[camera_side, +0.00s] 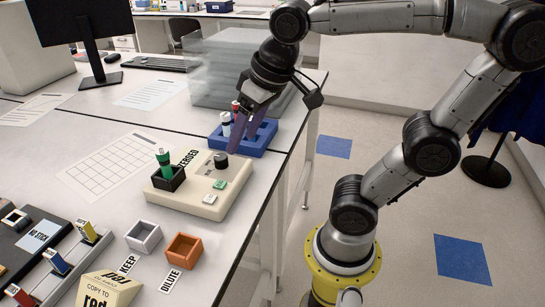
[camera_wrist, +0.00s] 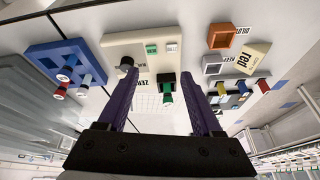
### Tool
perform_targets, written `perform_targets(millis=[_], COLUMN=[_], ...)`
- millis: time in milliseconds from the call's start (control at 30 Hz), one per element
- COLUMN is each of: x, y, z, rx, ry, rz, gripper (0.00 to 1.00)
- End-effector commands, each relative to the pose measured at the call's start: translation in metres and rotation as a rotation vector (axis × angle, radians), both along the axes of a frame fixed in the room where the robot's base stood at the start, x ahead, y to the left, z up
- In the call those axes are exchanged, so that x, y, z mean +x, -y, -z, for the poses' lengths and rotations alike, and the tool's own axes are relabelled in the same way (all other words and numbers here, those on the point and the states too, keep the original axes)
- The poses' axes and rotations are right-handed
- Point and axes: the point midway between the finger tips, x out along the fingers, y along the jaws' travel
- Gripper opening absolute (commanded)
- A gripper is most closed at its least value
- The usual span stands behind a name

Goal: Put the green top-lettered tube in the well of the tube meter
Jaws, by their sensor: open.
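In the wrist view the green tube (camera_wrist: 167,98) appears between the purple fingers. I cannot read any lettering on its top. My gripper (camera_side: 244,150) is open and empty. It hangs above the knob end of the meter and the blue rack, to the right of the tube and apart from it in the side view. It also shows in the wrist view (camera_wrist: 160,76).
A blue rack (camera_side: 258,146) with several tubes stands behind the meter. A white KEEP box (camera_side: 144,238) and an orange DILUTE box (camera_side: 184,250) sit in front. A dark block and a tube holder lie at left. A printed grid sheet (camera_side: 105,168) lies flat.

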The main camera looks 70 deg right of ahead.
Motion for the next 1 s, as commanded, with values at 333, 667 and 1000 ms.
perform_targets(millis=[333, 667, 1000], x=[-0.056, -0.056, -0.056], y=[0.000, 0.000, 0.000], z=[0.045, 0.045, 0.045], rx=[-0.067, -0.069, -0.068], ry=[0.097, 0.096, 0.096], rz=[-0.177, -0.181, -0.180], gripper=[0.67, 0.67, 0.67])
